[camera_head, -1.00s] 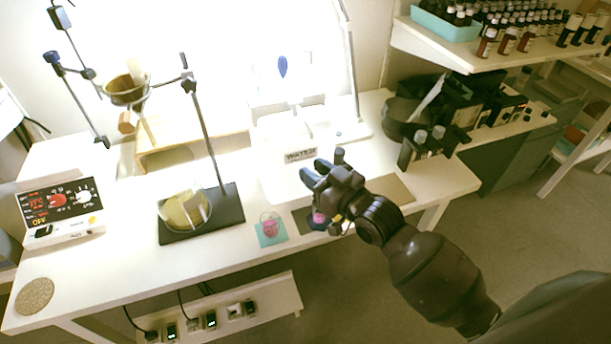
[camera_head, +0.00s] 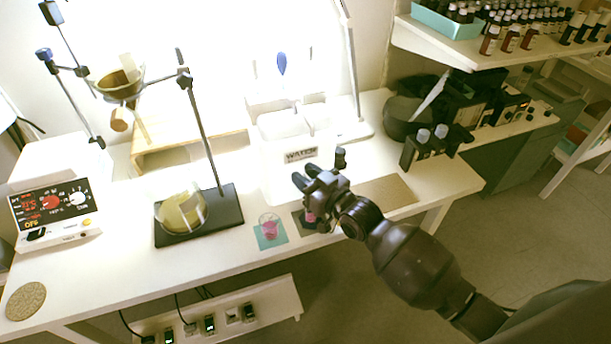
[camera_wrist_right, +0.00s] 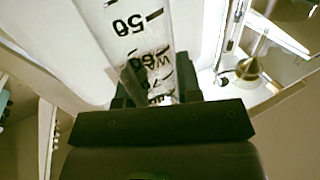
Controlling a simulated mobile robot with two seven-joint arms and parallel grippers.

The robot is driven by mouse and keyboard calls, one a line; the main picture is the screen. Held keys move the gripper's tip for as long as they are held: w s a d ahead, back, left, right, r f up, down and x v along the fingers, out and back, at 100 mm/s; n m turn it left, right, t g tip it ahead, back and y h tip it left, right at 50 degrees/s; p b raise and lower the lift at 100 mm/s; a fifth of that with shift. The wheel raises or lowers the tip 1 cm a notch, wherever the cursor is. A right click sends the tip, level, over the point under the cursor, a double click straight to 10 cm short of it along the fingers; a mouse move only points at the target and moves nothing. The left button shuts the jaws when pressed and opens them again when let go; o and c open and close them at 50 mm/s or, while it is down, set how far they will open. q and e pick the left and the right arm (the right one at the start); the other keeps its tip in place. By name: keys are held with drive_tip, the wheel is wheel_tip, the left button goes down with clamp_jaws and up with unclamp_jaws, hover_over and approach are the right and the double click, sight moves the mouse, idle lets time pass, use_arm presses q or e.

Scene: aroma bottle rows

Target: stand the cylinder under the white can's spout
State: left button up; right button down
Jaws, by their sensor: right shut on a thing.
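The white can (camera_head: 283,172) with a "WATER" label stands at the back middle of the bench. My right gripper (camera_head: 306,180) is in front of the can and is shut on the clear cylinder (camera_wrist_right: 140,35). In the right wrist view the cylinder has black marks 50, 60 and 70, and the can's lettering shows through it. In the head view the gripper covers most of the cylinder; a pink patch (camera_head: 310,217) shows low down, near a dark mat. I cannot tell if its base touches the bench. The spout is not clearly visible. My left gripper is not in view.
A small beaker of pink liquid (camera_head: 269,228) stands on a teal mat just left of the cylinder. Dark bottles (camera_head: 422,150) stand at right. The bench front between heater and stand is clear.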

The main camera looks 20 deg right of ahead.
drive_tip(key=shift+f, duration=0.1)
drive_tip(key=c, duration=0.8)
unclamp_jaws()
drive_tip(key=v, duration=1.2)
drive_tip(key=s+d+f+m+g+h, duration=0.2)
drive_tip(key=s+d+f+h, duration=0.1)
drive_tip(key=s+f, duration=0.4)
drive_tip(key=s+d+f+m+g+h, duration=0.1)
drive_tip(key=s+d+f+g+h, duration=0.1)
drive_tip(key=s+f, duration=0.5)
drive_tip(key=s+g+h, duration=0.1)
drive_tip(key=s+h, duration=0.1)
drive_tip(key=shift+s+d+f+m+h+p, duration=0.15)
drive_tip(key=shift+s+d+m+h+p, duration=0.15)
drive_tip(key=shift+s+d+m+p, duration=0.1)
